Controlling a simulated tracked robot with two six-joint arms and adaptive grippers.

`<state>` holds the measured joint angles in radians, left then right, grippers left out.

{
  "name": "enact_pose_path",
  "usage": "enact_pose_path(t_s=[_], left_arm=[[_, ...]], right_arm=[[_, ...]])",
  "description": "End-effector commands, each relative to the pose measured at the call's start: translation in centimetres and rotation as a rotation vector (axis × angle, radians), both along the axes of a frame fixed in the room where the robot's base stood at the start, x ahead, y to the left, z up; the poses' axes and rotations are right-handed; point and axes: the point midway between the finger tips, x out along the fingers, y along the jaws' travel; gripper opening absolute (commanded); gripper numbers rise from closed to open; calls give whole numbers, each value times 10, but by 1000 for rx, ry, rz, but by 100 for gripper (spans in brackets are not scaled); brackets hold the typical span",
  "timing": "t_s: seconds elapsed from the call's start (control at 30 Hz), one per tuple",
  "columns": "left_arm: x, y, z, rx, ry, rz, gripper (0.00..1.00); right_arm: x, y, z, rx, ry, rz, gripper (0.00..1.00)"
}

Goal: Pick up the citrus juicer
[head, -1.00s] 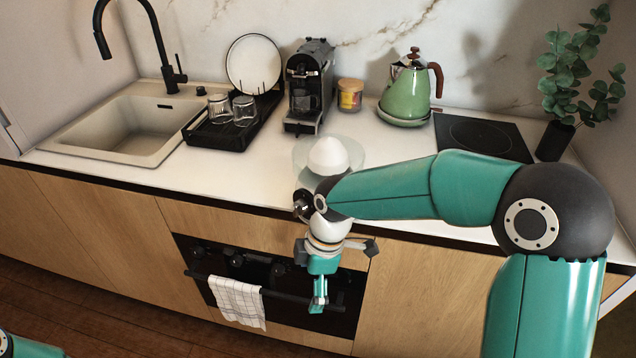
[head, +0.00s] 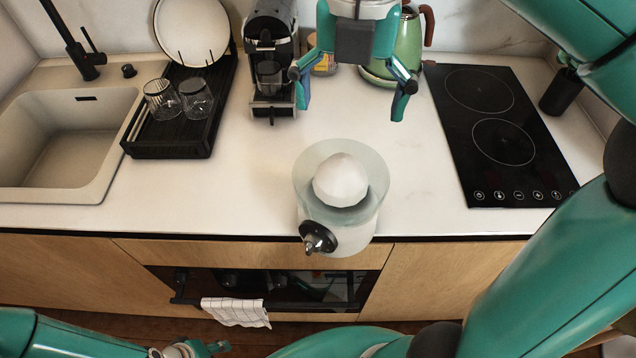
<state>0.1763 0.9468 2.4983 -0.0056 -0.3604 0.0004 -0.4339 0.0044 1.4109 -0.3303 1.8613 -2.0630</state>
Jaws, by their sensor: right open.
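The citrus juicer (head: 352,236) stands upright on the white counter near its front edge. It has a white dome, a clear bowl and a dark spout with a metal tip facing front. My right gripper (head: 352,98) hangs at the top centre of the head view, beyond the juicer in the picture. Its two fingers are spread and empty, and they do not touch the juicer. My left gripper (head: 190,349) shows only partly at the bottom edge, well in front of the counter; its fingers cannot be made out.
A coffee machine (head: 270,58), a jar (head: 325,66) and a green kettle (head: 409,40) stand at the back. A black hob (head: 500,130) lies right. A dish rack (head: 170,139) with glasses and a plate, and the sink (head: 60,140), are left. Counter around the juicer is clear.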

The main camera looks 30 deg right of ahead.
Motion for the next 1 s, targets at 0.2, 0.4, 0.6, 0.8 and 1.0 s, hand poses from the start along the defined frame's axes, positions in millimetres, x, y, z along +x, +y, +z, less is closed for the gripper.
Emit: enact_pose_path(t_s=[0.2,0.4,0.6,0.8,1.0], left_arm=[[-1,0,-8,0,2,-1,40],[-1,0,-17,0,1,1,40],[0,0,-22,0,1,0,40],[0,0,-23,0,1,0,40],[0,0,-23,0,1,0,40]], right_arm=[[0,1,-24,-2,3,16,100],[1,2,-67,-3,5,15,100],[1,2,-102,-2,3,15,100],[1,2,-116,-1,2,15,100],[1,0,-135,-2,5,14,100]])
